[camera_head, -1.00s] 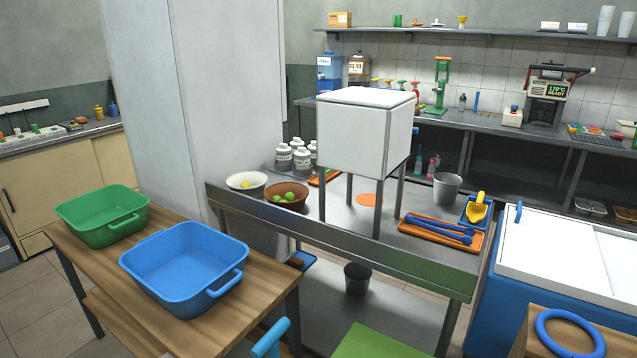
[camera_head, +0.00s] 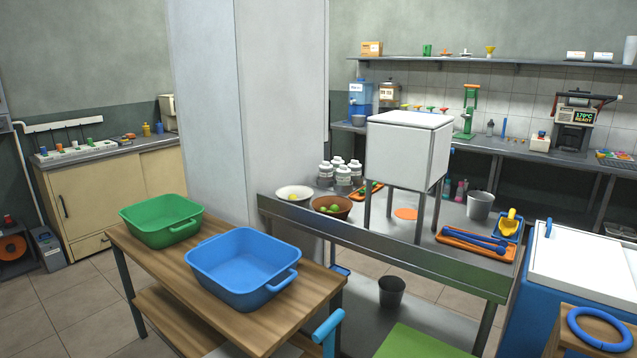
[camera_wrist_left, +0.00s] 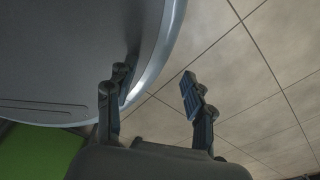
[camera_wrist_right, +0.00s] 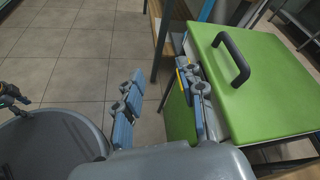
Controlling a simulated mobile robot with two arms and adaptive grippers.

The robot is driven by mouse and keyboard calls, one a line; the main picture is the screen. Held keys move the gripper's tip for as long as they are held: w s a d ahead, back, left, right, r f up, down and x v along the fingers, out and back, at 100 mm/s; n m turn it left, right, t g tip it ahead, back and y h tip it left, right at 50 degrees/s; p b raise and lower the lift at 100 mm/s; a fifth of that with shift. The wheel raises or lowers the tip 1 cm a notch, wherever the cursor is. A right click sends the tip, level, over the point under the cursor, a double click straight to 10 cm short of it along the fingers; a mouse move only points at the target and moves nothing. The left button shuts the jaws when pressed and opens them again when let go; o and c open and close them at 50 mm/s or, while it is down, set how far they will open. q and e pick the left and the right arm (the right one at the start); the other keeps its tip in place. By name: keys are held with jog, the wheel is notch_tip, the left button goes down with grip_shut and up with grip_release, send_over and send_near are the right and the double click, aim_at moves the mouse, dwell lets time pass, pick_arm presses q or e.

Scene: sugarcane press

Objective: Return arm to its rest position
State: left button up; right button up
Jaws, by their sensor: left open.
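My left gripper (camera_wrist_left: 155,92) is open and empty in the left wrist view. Tiled floor shows past its fingers, and my own rounded grey body fills the upper left. My right gripper (camera_wrist_right: 160,95) is open and empty in the right wrist view, its fingers apart with floor between them. Its right finger overlaps the edge of a green-topped unit with a black handle (camera_wrist_right: 230,60); I cannot tell whether they touch. Neither gripper nor arm shows in the head view.
A wooden table (camera_head: 215,325) holds a green basin (camera_head: 160,222) and a blue basin (camera_head: 243,270). A metal bench (camera_head: 380,245) carries a white box on legs (camera_head: 405,152). A green top (camera_head: 420,342) is at the bottom. A blue-and-white chest (camera_head: 580,268) stands right.

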jog(key=w+d+r+m+t+h, duration=0.1)
jog(key=w+r+m+t+h, duration=0.7)
jog(key=m, duration=1.2)
jog(key=s+d+f+m+g+h, duration=0.25)
jog(key=m+g, duration=0.25)
jog(key=m, duration=0.5)
jog(key=s+d+f+m+g+h, duration=0.2)
jog(key=d+m+g+h, duration=0.15)
jog(key=m, duration=0.55)
jog(key=s+a+f+m+g+y, duration=0.35)
jog(key=s+m+g+y, duration=0.2)
jog(key=s+m, duration=0.35)
notch_tip(320, 180, down, 23)
jog(key=s+a+g+p, duration=0.1)
jog(key=s+g+p, duration=0.1)
jog(key=p, duration=0.1)
pick_arm(q)
jog(key=r, duration=0.1)
jog(key=r+p, duration=0.1)
jog(key=r, duration=0.2)
jog(key=shift+w+d+r+p, duration=0.25)
jog(key=shift+w+r+p, duration=0.05)
jog(key=shift+r+p, duration=0.05)
pick_arm(e)
jog(key=s+d+f+g, duration=0.1)
jog(key=s+d+f, duration=0.2)
jog(key=s+f, duration=1.1)
jog(key=s+h, duration=0.1)
jog(key=s, duration=0.2)
